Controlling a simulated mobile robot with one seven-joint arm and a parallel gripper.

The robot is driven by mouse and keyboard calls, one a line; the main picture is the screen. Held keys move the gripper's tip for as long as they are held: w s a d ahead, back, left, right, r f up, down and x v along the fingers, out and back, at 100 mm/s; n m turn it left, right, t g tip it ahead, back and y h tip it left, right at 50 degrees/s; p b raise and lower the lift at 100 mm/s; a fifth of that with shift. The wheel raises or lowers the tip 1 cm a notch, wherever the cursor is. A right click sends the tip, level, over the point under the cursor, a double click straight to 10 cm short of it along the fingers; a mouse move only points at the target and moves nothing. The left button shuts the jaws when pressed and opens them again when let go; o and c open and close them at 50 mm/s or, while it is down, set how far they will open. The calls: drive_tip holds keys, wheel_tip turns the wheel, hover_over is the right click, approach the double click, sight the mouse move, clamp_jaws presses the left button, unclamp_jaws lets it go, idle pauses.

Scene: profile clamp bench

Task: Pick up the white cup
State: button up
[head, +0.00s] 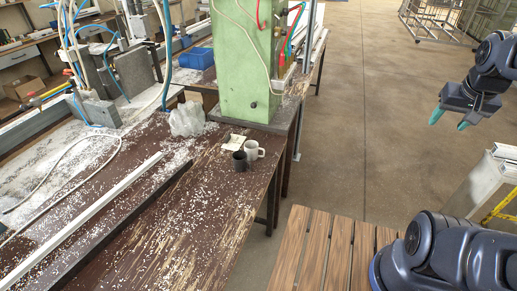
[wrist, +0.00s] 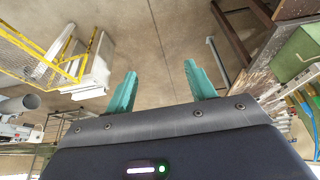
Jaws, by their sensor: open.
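The white cup (head: 253,150) stands upright on the worn brown bench (head: 190,225), near its right edge and close to the foot of the green machine column. A dark grey cup (head: 239,161) stands just left of it, very close or touching. My gripper (head: 449,118) is at the upper right in the head view, well away from the cups and above the floor. In the wrist view its two teal fingers (wrist: 160,92) are spread apart with nothing between them. Neither cup can be made out in the wrist view.
The green column (head: 246,62) rises right behind the cups. A crumpled clear plastic bag (head: 187,119) and a small paper (head: 234,141) lie nearby. A long metal rail (head: 80,221) runs along the bench. A slatted wooden surface (head: 325,252) is at the front. Open floor lies between bench and gripper.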

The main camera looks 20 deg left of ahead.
drive_tip(key=w+a+f+m, duration=0.1)
drive_tip(key=w+a+f, duration=0.4)
drive_tip(key=w+f, duration=0.3)
drive_tip(key=w+a+f, duration=0.6)
drive_tip(key=w+f, duration=0.2)
drive_tip(key=m+g+y, duration=0.1)
drive_tip(key=m+y, duration=1.3)
drive_tip(key=y, duration=0.2)
approach(256, 151)
drive_tip(key=shift+s+a+f, duration=0.1)
drive_tip(key=shift+a+f, duration=0.4)
drive_tip(key=shift+f, duration=0.2)
drive_tip(key=m, duration=0.1)
drive_tip(key=m+t, duration=0.1)
drive_tip(key=shift+s+a+m+y, duration=0.2)
drive_tip(key=shift+a+m+y, duration=0.1)
drive_tip(key=shift+m+y, duration=0.1)
drive_tip(key=m+t, duration=0.1)
drive_tip(key=m, duration=0.1)
drive_tip(key=m+t, duration=0.1)
drive_tip(key=shift+s+a+f+m, duration=0.1)
drive_tip(key=shift+f+m, duration=0.1)
drive_tip(key=shift+m, duration=0.2)
drive_tip(key=shift+x, duration=5.45)
drive_tip(key=shift+r, duration=0.1)
